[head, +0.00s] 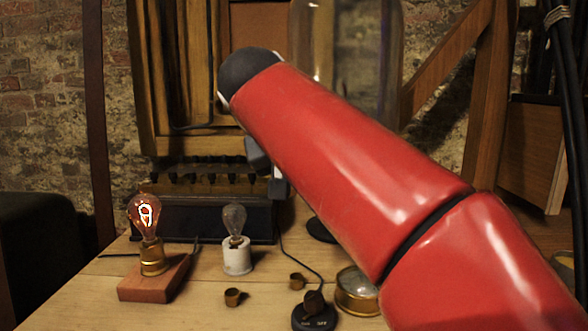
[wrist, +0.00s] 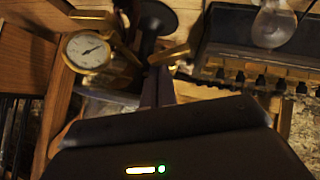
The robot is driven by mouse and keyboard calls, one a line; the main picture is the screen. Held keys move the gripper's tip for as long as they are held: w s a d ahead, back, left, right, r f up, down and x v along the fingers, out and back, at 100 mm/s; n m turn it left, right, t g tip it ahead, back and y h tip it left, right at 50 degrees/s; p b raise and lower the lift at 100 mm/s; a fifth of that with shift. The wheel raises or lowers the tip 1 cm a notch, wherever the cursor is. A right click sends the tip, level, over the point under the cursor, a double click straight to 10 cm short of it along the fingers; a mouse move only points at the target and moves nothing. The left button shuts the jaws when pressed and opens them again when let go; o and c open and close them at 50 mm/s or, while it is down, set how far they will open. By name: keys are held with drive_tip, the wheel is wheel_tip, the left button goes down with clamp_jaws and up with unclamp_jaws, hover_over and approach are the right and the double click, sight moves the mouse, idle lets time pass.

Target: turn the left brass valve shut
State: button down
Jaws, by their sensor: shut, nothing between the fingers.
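In the wrist view, a brass lever-like piece (wrist: 168,53) lies just beyond the fingertips; I take it for a valve handle but cannot tell whether it is the left one. More brass fittings (wrist: 122,48) show to its left, beside a brass-rimmed dial gauge (wrist: 88,50). My gripper (wrist: 158,80) is shut and empty, its dark fingers pointing at the brass lever. I cannot tell whether they touch it. In the head view my red arm covers this area, and no valve is clearly visible there.
A black terminal box (head: 215,221) stands at the back of the wooden bench (head: 85,300). In front are a lit bulb on a wood block (head: 150,284), an unlit bulb on a white base (head: 237,260) and a small brass cup (head: 232,297). A tall glass jar (head: 345,50) stands behind my arm.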

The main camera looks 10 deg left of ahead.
drive_tip(key=shift+w+d+f+m+g+y, duration=0.15)
drive_tip(key=shift+d+m+g+y, duration=0.35)
drive_tip(key=shift+y, duration=0.6)
drive_tip(key=shift+d+f, duration=0.1)
drive_tip(key=shift+d, duration=0.1)
